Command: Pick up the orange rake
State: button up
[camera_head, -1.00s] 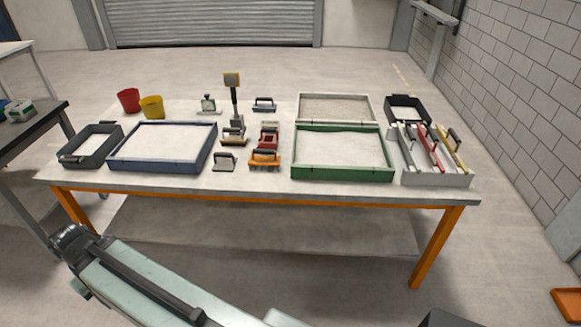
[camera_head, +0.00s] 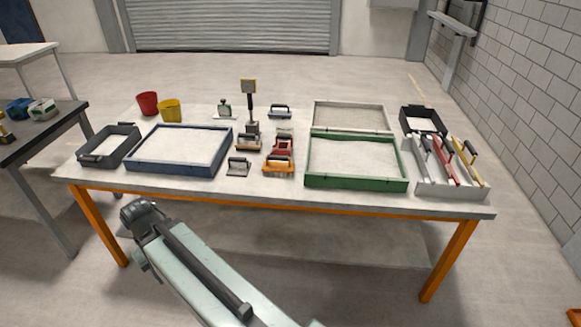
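The orange rake (camera_head: 278,168) lies near the front edge of the table (camera_head: 262,193), in the gap between the blue-framed sandbed and the green-framed sandbed. It has a wide orange head and a dark handle on top. A red tool (camera_head: 283,146) sits right behind it. My arm crosses the bottom of the view, in front of the table and below its top, clear of the rake. I cannot make out my gripper's fingers in the view.
The blue-framed sandbed (camera_head: 131,160) stands left of the rake and the green-framed one (camera_head: 318,181) right. A small grey tool (camera_head: 238,167) lies just left of the rake. A post with a yellow-edged sign (camera_head: 248,88) rises behind. A white rack (camera_head: 450,190) holds long tools.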

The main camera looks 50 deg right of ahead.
aim_at(274, 166)
jog(key=z, duration=0.1)
jog(key=i, duration=1)
jog(key=u, duration=0.05)
